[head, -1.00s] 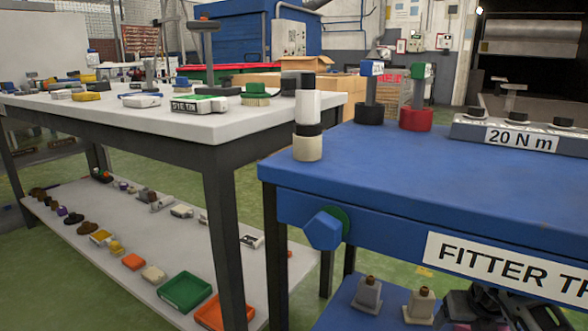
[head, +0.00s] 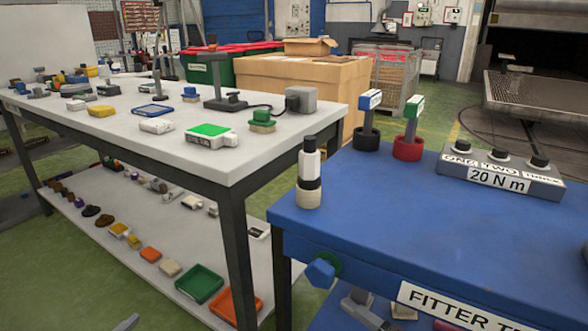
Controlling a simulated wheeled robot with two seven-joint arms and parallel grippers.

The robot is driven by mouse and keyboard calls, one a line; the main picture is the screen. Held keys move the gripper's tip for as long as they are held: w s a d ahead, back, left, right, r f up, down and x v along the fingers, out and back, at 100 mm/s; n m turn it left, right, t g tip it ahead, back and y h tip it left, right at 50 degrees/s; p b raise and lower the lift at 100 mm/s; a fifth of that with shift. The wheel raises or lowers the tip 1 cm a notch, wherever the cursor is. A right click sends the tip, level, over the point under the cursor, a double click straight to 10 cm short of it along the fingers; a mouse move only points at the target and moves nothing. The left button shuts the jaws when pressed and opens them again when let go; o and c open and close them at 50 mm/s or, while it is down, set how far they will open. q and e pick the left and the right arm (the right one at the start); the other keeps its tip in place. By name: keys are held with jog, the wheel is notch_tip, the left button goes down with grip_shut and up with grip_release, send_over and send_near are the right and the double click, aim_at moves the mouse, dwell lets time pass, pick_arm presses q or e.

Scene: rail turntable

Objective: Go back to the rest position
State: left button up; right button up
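The task names no object. Neither of my grippers can be made out in the head view. A small grey piece shows at the bottom edge left of centre, and grey shapes show low beneath the blue bench. I cannot tell whether any of these is part of my arms. The blue fitter bench (head: 400,215) is at the right, and the long white-topped table (head: 160,105) is at the left.
A black-and-white cylinder (head: 309,165) stands on the blue bench's near left corner. Blue-tagged (head: 370,100) and green-tagged (head: 413,107) posts and a 20 N m block (head: 500,174) stand behind. A green tray (head: 200,284) lies on the white table's lower shelf. Green floor shows at left.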

pick_arm(q)
jog(key=a+r+y+p, duration=0.2)
jog(key=a+r+p, duration=0.2)
jog(key=a+p, duration=0.15)
jog(key=s+d+n+g+h+p, duration=0.3)
jog(key=s+d+p, duration=0.4)
jog(key=d, duration=0.7)
jog(key=shift+s+d+h, duration=0.25)
jog(key=shift+s+h, duration=0.05)
jog(key=shift+s, duration=0.75)
pick_arm(e)
jog(key=s+d+r+m+g+h, duration=0.1)
jog(key=s+m+h, duration=0.4)
jog(key=m, duration=0.6)
jog(key=s+d+r+m+g+h, duration=0.1)
jog(key=s+d+r+m+h, duration=0.2)
jog(key=m, duration=0.8)
jog(key=s+d+h, duration=0.1)
jog(key=s+h, duration=0.1)
jog(key=s, duration=0.1)
jog(key=shift+s+r, duration=0.3)
jog(key=shift+s, duration=0.1)
pick_arm(q)
jog(key=shift+f, duration=0.1)
